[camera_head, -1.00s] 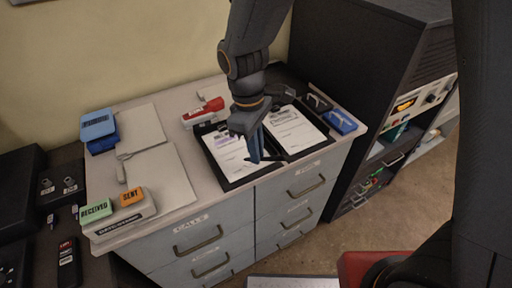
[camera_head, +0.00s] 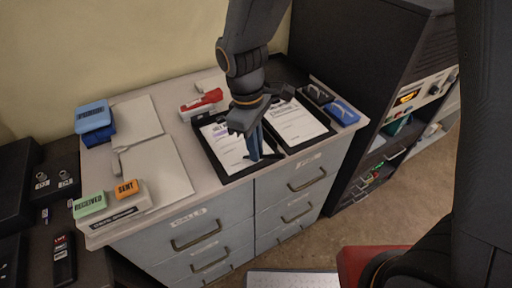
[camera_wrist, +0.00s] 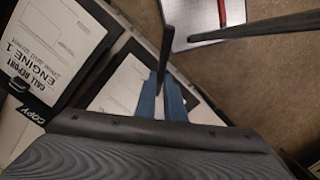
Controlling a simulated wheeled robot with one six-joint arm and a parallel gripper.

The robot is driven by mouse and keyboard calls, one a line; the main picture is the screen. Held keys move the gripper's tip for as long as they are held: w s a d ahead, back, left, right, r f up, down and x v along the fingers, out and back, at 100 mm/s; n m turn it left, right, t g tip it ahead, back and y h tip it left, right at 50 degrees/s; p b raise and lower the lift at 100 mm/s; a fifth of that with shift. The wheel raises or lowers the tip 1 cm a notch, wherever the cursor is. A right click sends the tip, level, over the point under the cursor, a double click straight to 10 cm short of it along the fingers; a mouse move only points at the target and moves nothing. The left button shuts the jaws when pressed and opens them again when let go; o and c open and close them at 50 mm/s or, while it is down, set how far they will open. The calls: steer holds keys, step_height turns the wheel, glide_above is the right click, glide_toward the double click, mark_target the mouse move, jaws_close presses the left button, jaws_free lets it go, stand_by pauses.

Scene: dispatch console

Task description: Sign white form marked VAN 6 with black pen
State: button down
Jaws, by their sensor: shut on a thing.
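My gripper (camera_head: 256,147) has blue fingers and points down over the left of two white forms on the counter. It is shut on a slim black pen (camera_wrist: 167,50), which stands out between the fingertips in the wrist view. The left form (camera_head: 221,146) lies on a black clipboard; its marking is not legible and my gripper hides part of it. The right form (camera_head: 300,122) lies on another black board; in the wrist view it reads CALL REPORT ENGINE 1 (camera_wrist: 50,50). I cannot tell whether the pen touches the paper.
A red-and-white stapler-like thing (camera_head: 203,101) stands behind the left form. A blue case (camera_head: 343,112) lies right of the boards. Blue (camera_head: 93,117), green (camera_head: 90,203) and orange (camera_head: 126,188) blocks sit at the left by blank sheets. A dark cabinet (camera_head: 350,60) rises at the right.

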steer(key=shift+f, duration=0.5)
stand_by(0.8)
steer(key=shift+w+d, duration=0.1)
steer(key=shift+w+d, duration=0.25)
steer(key=shift+w, duration=0.05)
stand_by(0.5)
step_height(320, 180, up, 7)
steer(key=p, duration=0.6)
steer(key=shift+d, duration=0.1)
stand_by(0.6)
